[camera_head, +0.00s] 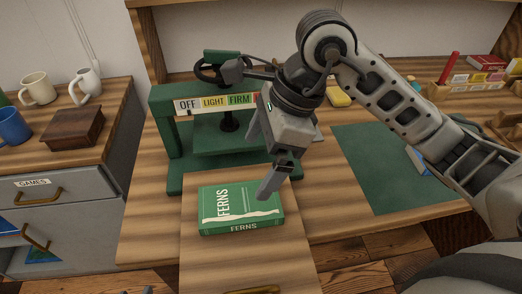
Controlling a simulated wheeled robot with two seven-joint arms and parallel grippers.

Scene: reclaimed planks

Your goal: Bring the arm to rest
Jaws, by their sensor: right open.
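My right gripper (272,160) hangs from my right arm (400,100), which comes in from the right. It is open and empty, fingers pointing down. It is above and behind the right part of a green book (235,206) titled FERNS, in front of the green press. From this view I cannot tell the exact height or whether a fingertip touches the book. The book lies flat on a wooden board (210,265) that juts out at the front of the bench.
A green press (170,140) with an OFF, LIGHT, FIRM scale stands behind the book. A green mat (375,185) lies to the right, partly hidden by my arm. Mugs (38,88) and a wooden box (73,130) stand on the left cabinet. A rack with books (465,85) is at the right back.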

